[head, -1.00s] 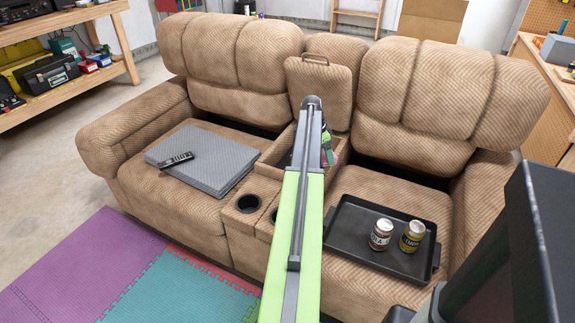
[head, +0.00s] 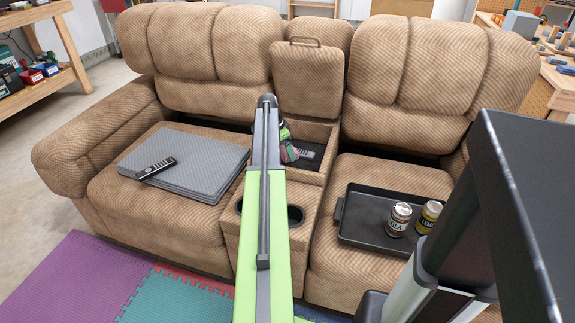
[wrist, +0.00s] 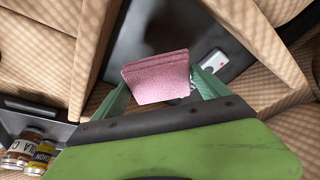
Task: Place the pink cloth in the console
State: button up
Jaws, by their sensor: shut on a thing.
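The folded pink cloth (wrist: 158,76) is pinched between the two green fingers of my gripper (wrist: 160,84) in the wrist view. My gripper is over the left part of the opening in the head view. Whether the cloth touches the console is not clear. My arm hides part of the console's left side.
A pale remote-like object (wrist: 213,61) lies in the compartment. Two cup holders (head: 295,215) are at the console's front. A black tray (head: 365,218) with two cans (head: 399,219) is on the right seat. A grey folded pad (head: 200,160) with a black remote (head: 156,168) is on the left seat.

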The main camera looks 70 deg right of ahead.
jog(key=f+b, duration=0.5)
jog(key=f, duration=0.1)
jog(key=f+b, duration=0.3)
jog(key=shift+w+a+f+b, duration=0.15)
jog(key=shift+w+f+b, duration=0.2)
jog(key=shift+w+f, duration=0.05)
jog(key=shift+r, duration=0.2)
jog(key=shift+f, duration=0.15)
jog(key=o, duration=1)
jog(key=shift+o, duration=0.2)
jog(key=p+v, duration=1.1)
jog(key=v, duration=0.1)
jog(key=shift+p, duration=0.4)
jog(key=shift+s+r, duration=0.1)
jog(key=shift+r, duration=0.1)
